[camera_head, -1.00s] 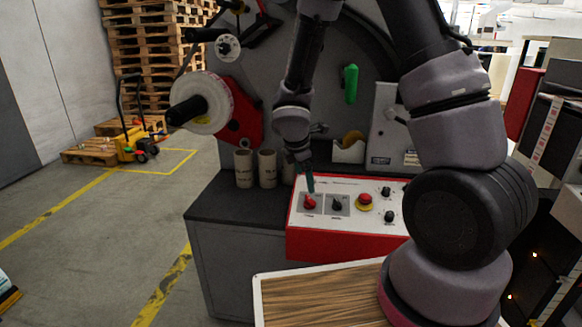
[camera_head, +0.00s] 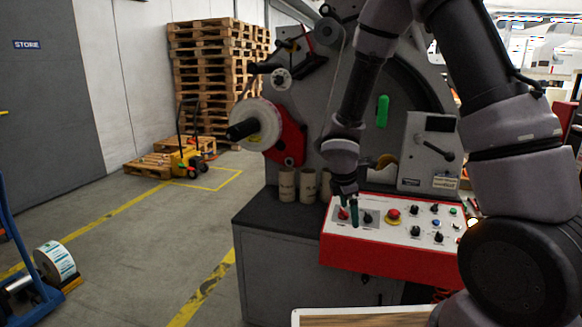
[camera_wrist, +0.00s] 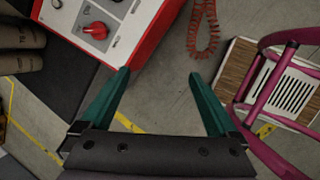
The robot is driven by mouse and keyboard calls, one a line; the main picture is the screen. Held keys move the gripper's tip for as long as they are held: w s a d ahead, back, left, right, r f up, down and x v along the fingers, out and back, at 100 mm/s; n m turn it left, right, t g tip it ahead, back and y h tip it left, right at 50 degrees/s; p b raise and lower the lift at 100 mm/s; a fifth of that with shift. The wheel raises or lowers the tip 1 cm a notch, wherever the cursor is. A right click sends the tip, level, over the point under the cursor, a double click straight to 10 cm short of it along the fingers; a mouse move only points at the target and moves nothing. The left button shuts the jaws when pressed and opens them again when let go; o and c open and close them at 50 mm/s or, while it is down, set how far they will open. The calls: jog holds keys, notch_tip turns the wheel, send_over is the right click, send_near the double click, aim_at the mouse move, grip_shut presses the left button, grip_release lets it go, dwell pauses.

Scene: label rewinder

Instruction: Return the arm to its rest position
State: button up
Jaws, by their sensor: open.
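My gripper (camera_head: 349,211) is at the left end of the red-and-white control panel (camera_head: 400,268) in the head view, by the red rotary switch (camera_head: 343,214). In the wrist view my gripper (camera_wrist: 160,95) has its two green fingers spread wide with nothing between them. The red switch (camera_wrist: 96,30) and a corner of the panel (camera_wrist: 145,30) lie ahead and to the left of the fingers. Between the fingers I see grey floor. My arm reaches in from the right of the head view, bent at the elbow.
The rewinder's grey bench (camera_head: 275,225) holds several cardboard cores (camera_head: 287,185). A white label roll (camera_head: 255,125) hangs above. A wood-topped surface (camera_head: 365,318) is low in front. The wrist view shows a coiled red cable (camera_wrist: 204,28) and a magenta frame (camera_wrist: 262,85).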

jog(key=s+d+r+m, duration=0.35)
jog(key=r+m, duration=0.35)
jog(key=r, duration=0.3)
jog(key=s+d+r+m, duration=0.2)
jog(key=d+r+m, duration=0.35)
jog(key=r, duration=0.45)
jog(key=s+r+m+t+y, duration=0.3)
jog(key=s+r+m+y, duration=0.1)
jog(key=s+r+m, duration=0.7)
jog(key=shift+s+a+r+m+t+y, duration=0.35)
jog(key=shift+s+a+m+t, duration=0.1)
jog(key=shift+s, duration=0.75)
